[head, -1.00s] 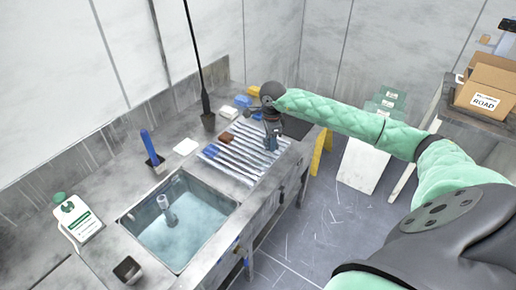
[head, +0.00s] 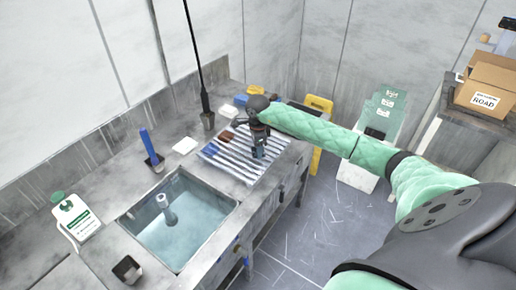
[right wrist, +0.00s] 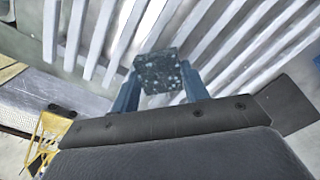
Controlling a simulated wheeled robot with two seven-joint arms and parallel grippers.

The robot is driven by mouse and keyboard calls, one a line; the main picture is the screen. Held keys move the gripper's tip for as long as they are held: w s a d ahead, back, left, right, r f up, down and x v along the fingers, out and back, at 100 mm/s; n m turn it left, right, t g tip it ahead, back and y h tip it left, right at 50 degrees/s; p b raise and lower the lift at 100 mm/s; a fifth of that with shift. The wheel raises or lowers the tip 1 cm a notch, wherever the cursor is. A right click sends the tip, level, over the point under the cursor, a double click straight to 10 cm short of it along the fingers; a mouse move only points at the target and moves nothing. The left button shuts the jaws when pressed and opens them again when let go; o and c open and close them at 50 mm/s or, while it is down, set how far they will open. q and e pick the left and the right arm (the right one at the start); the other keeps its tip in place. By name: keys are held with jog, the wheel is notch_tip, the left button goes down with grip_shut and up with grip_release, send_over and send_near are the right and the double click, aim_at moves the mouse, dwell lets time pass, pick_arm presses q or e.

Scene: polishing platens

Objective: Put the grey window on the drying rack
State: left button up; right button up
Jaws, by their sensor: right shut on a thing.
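My right gripper (head: 259,153) is over the slatted drying rack (head: 232,166) on the counter, toward its right part. In the right wrist view its two blue-grey fingers (right wrist: 160,88) are shut on a small, dark grey, speckled square piece, the grey window (right wrist: 159,72). The pale slats of the rack (right wrist: 104,42) lie behind and beneath the window. I cannot tell whether the window touches the slats. In the head view the window is too small to make out at the fingertips. My left gripper is not in view.
A brown block (head: 226,135) and a blue piece (head: 210,149) are at the rack's left side. A water-filled sink (head: 190,232) is in front of the rack. A yellow stand (head: 318,107) and a cardboard box (head: 488,85) are to the right.

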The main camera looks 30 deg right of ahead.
jog(key=o, duration=1)
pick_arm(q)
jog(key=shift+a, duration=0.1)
pick_arm(e)
jog(key=shift+o, duration=0.2)
jog(key=shift+r, duration=0.1)
pick_arm(q)
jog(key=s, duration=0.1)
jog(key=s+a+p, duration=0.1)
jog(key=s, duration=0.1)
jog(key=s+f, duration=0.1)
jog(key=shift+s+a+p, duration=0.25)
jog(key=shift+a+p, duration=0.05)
jog(key=shift+p, duration=0.1)
pick_arm(e)
notch_tip(320, 180, up, 12)
